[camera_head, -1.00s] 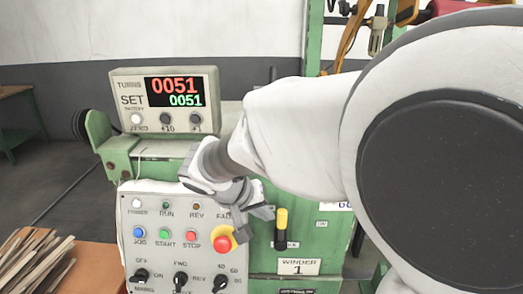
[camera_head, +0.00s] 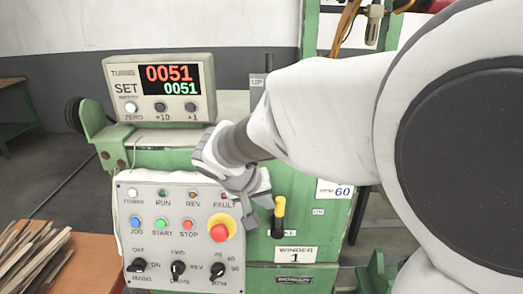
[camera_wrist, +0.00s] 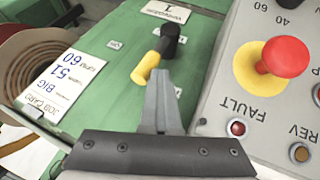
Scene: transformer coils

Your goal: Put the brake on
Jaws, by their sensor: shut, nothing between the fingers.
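The brake lever (camera_head: 279,214) has a yellow end and a black part and sits on the green winder front, right of the control panel. Its yellow end points up in the head view, and a small label beside its lower part is partly covered. The lever also shows in the wrist view (camera_wrist: 146,68), yellow end toward the fingers. My gripper (camera_head: 265,197) is shut and empty, close to the upper left of the yellow end. In the wrist view its fingertips (camera_wrist: 159,74) are right at the yellow end; I cannot tell whether they touch.
The control panel (camera_head: 138,203) carries a red mushroom button (camera_head: 221,228) just left of my gripper, plus several buttons and knobs. A counter box (camera_head: 112,80) reading 0051 twice stands above. Wooden strips (camera_head: 30,250) lie at lower left.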

